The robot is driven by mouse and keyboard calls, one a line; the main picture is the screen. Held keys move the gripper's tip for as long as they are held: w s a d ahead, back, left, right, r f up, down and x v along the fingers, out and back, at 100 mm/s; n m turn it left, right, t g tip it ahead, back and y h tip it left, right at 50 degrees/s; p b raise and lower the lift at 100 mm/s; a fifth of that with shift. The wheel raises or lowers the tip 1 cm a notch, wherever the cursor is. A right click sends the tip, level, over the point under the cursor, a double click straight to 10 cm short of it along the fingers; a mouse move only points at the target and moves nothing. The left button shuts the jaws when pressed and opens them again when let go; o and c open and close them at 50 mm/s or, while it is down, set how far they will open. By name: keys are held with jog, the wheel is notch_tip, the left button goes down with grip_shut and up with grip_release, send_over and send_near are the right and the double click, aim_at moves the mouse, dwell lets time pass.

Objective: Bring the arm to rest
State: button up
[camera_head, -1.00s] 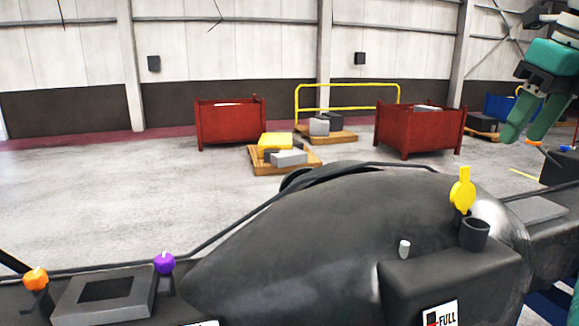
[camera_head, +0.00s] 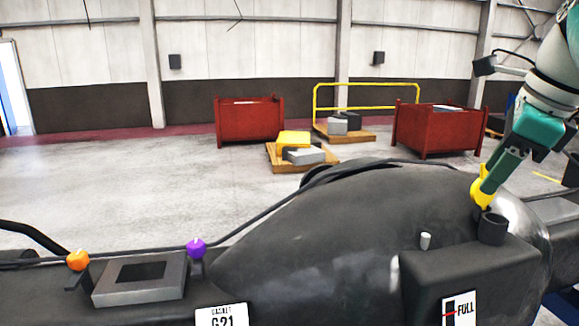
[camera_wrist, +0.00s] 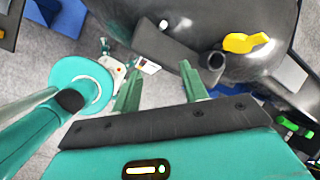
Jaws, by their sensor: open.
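My gripper (camera_head: 487,190) reaches down from the upper right in the head view. Its green fingers overlap the yellow tag-shaped piece (camera_head: 478,188) above a short black tube (camera_head: 492,228). In the wrist view my gripper (camera_wrist: 158,84) has its two fingers spread, with nothing between them. There the yellow piece (camera_wrist: 245,43) and the black tube (camera_wrist: 213,62) lie to the right of the fingers, apart from them. Whether anything touches the outside of a finger I cannot tell.
A large dark casting (camera_head: 340,225) fills the foreground, with a "FULL" label (camera_head: 460,309), purple knob (camera_head: 196,247) and orange knob (camera_head: 78,260). Behind stand two red bins (camera_head: 249,120) (camera_head: 436,132), loaded pallets (camera_head: 300,160) and a yellow rail (camera_head: 366,86). The floor at left is clear.

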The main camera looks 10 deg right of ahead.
jog(key=s+a+f+n, duration=0.1)
jog(key=a+f+n, duration=0.6)
jog(key=f+n, duration=0.2)
jog(key=s+a+f+n, duration=0.1)
jog(key=a+f+n, duration=0.5)
jog(key=f+n, duration=0.3)
jog(key=s+a+f+n+t, duration=0.1)
jog(key=a+f+n, duration=0.6)
jog(key=f, duration=0.5)
jog(key=shift+s+a+n, duration=0.25)
jog(key=shift+a+n, duration=0.05)
jog(key=shift+n, duration=0.7)
jog(key=shift+c, duration=0.8)
jog(key=shift+d, duration=0.2)
